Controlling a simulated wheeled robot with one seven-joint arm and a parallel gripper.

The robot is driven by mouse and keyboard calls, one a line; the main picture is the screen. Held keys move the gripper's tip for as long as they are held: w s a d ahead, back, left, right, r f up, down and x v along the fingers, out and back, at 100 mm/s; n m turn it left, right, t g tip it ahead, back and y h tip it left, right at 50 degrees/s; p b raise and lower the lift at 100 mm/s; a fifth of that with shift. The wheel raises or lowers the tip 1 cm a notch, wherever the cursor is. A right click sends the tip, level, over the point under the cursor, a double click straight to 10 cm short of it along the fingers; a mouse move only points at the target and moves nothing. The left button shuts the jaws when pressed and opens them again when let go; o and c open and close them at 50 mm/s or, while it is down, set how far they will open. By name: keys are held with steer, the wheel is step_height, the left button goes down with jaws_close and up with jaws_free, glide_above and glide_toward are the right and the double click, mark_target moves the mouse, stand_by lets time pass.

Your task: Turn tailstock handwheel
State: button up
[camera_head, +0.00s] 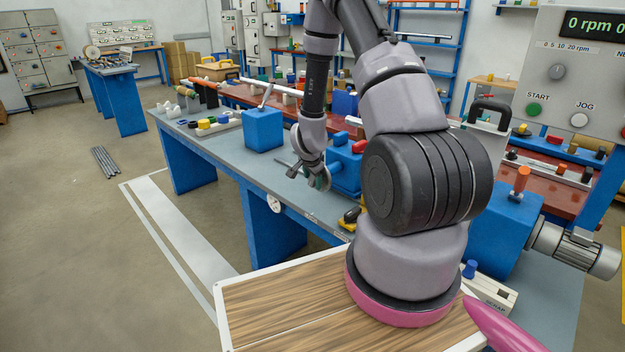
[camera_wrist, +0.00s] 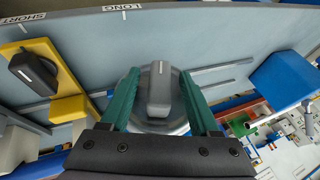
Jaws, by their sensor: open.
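In the wrist view a round grey wheel (camera_wrist: 172,126) with a raised grey grip bar (camera_wrist: 158,92) across its face lies between the fingers of my gripper (camera_wrist: 160,75). The green fingers stand open, one on each side of the bar; whether either touches it I cannot tell. In the head view my gripper (camera_head: 319,179) is low over the bench, right at the near side of the blue tailstock block (camera_head: 345,168). There the wheel is largely hidden by the gripper and cannot be made out clearly.
A yellow bracket with a black knob (camera_wrist: 36,72) stands left of the wheel, near labels SHORT and LONG. A blue block (camera_wrist: 285,80) is at right. On the bench (camera_head: 225,150) stands another blue block (camera_head: 263,129) with a lever. Open floor (camera_head: 70,220) lies left.

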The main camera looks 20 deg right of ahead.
jaws_close()
steer(key=shift+w+a+g, duration=0.1)
steer(key=shift+g, duration=0.4)
steer(key=shift+n+g+h, duration=0.3)
steer(key=shift+g+h, duration=0.1)
steer(key=shift+g, duration=0.2)
steer(key=shift+r+g+h, duration=0.1)
steer(key=shift+g+h, duration=0.3)
steer(key=shift+g, duration=0.5)
steer(key=shift+w+n+g, duration=0.1)
steer(key=shift+n+g, duration=0.2)
steer(key=shift+g, duration=0.2)
steer(key=shift+g+h, duration=0.4)
steer(key=shift+g, duration=0.1)
